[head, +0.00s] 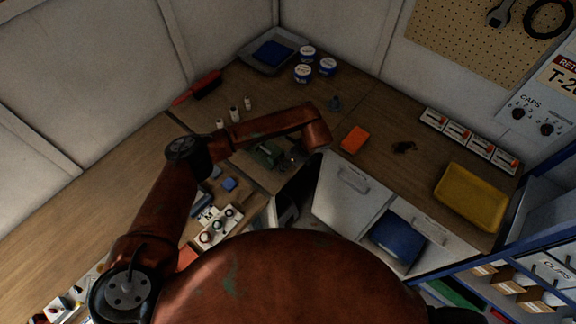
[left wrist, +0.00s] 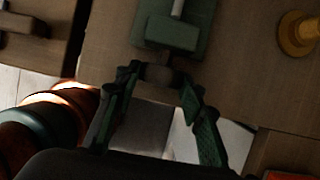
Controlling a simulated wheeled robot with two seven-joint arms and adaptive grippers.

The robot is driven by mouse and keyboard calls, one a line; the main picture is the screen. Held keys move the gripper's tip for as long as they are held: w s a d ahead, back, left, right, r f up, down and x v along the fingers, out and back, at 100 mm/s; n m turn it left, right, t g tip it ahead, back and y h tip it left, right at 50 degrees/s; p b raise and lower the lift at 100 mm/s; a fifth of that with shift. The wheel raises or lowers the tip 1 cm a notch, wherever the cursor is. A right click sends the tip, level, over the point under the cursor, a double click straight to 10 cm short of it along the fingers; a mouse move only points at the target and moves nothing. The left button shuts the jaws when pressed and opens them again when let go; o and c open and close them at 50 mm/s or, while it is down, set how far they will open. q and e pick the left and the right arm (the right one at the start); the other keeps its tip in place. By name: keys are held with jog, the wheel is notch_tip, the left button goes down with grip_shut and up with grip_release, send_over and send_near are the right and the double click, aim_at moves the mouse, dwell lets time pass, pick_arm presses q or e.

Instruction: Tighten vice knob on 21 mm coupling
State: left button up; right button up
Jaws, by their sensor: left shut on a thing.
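The green vice (head: 267,153) is on the wooden bench beside my left forearm. In the left wrist view the green vice (left wrist: 172,30) is at the top, with a light grey bar over its middle. The dark vice knob (left wrist: 160,73) sticks out toward me. My left gripper (left wrist: 160,78) has its two green-padded fingers on either side of the knob and is shut on it. In the head view my left gripper (head: 291,160) is small and dark beside the vice. I cannot make out the 21 mm coupling in the vice. My right gripper is not in view.
Several small white pieces (head: 235,114) stand behind my forearm. A yellow tray (head: 470,196) is at the right. A brass round piece (left wrist: 298,33) is right of the vice.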

pick_arm(q)
jog(key=shift+d+f+g+y+b, duration=0.1)
jog(key=shift+f+g+y+b, duration=0.15)
jog(key=shift+g+y+b, duration=0.25)
jog(key=shift+r+g, duration=0.15)
jog(key=shift+g, duration=0.15)
jog(key=o, duration=1.2)
jog(key=shift+r, duration=0.25)
jog(key=v, duration=1.1)
jog(key=shift+d+r, duration=0.2)
jog(key=shift+d, duration=0.15)
